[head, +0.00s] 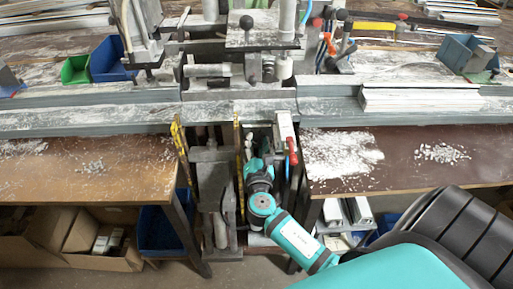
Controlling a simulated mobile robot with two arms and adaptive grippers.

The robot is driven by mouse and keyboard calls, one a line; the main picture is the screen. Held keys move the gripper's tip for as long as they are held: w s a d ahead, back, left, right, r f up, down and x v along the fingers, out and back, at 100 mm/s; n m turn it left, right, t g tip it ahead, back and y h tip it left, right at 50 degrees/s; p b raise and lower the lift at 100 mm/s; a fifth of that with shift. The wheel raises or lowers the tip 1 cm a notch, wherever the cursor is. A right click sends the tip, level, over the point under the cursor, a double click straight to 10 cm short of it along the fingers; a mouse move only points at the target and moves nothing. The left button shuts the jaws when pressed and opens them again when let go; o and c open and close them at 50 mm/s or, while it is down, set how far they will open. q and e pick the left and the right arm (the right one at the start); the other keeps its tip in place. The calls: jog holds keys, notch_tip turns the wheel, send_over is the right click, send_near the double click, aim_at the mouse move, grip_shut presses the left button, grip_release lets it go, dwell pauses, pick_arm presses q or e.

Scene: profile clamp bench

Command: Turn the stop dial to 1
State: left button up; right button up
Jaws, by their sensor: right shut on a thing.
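My right gripper (267,148) is at the front of the clamp machine (213,180), in the gap between the two bench tops. It is small and dark here, largely covered by my own teal wrist. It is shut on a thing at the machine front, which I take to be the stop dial. The dial's face, its marks and its setting are hidden, so I cannot read its position. A red lever (292,150) stands just right of the gripper. My left gripper is not in view.
A long grey rail (90,118) runs across the bench. Yellow-edged uprights flank the gap close to my wrist. White profiles (420,100) lie on the right rail. Green (76,70) and blue bins stand at the back left. The brown bench tops have white shavings and open room.

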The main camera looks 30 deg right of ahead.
jog(key=shift+f+m+b, duration=0.1)
jog(key=shift+m+b, duration=0.6)
jog(key=shift+m, duration=0.5)
jog(key=o, duration=0.9)
jog(key=shift+c, duration=0.2)
jog(key=v, duration=1.2)
